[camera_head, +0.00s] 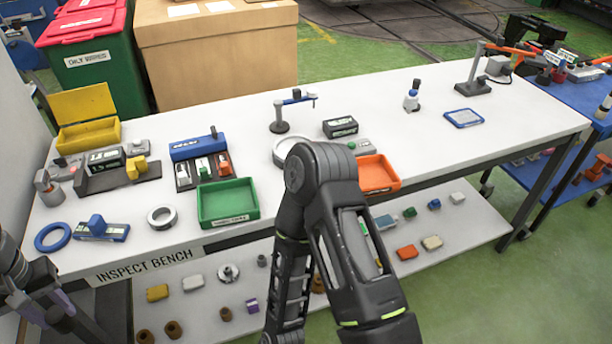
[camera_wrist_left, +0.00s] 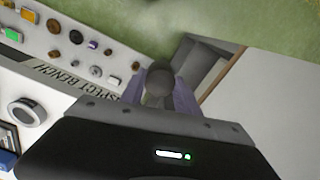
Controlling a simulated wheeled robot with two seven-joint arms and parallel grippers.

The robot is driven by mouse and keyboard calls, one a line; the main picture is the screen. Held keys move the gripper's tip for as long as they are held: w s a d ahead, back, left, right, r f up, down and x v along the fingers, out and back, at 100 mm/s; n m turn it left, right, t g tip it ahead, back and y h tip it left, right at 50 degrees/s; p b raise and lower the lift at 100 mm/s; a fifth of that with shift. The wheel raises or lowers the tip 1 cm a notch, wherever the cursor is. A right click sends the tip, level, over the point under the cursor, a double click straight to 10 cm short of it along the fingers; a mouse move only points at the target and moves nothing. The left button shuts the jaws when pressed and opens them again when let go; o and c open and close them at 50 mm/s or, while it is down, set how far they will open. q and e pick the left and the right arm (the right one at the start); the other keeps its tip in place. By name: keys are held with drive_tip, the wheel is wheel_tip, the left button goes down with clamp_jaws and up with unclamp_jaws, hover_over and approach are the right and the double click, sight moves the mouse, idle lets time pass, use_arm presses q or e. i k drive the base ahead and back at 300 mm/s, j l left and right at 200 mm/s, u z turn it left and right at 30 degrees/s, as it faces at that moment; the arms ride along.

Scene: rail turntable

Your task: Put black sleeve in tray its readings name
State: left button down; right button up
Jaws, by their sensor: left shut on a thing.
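My left gripper (camera_head: 48,312) is low at the left, in front of the bench's left end. In the left wrist view its purple fingers (camera_wrist_left: 158,94) are shut on a dark round piece, which looks like the black sleeve (camera_wrist_left: 159,78). On the bench are a yellow tray (camera_head: 88,135) at the back left, a green tray (camera_head: 250,199) near the front edge and an orange tray (camera_head: 393,182) right of my right arm. Gauges with small displays stand at the left (camera_head: 105,159) and centre (camera_head: 340,126); their readings are too small to read. My right gripper is not visible.
A grey ring (camera_head: 152,220), a blue ring (camera_head: 39,243) and a blue-topped block (camera_head: 112,232) lie near the front left. A blue-lidded fixture (camera_head: 198,146) stands behind the green tray. A lower shelf (camera_head: 205,315) holds small parts. My right arm covers the bench's middle front.

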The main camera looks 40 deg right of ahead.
sight(367, 178)
drive_tip(key=k, duration=0.65)
drive_tip(key=z, duration=3.45)
drive_tip(key=j+z, duration=0.25)
drive_tip(key=k+j, duration=0.1)
drive_tip(key=j, duration=0.35)
drive_tip(key=k+j, duration=0.1)
drive_tip(key=j, duration=0.3)
drive_tip(key=k+j, duration=0.1)
drive_tip(key=j, duration=0.35)
drive_tip(key=k+j, duration=0.1)
drive_tip(key=j, duration=0.75)
drive_tip(key=k, duration=0.05)
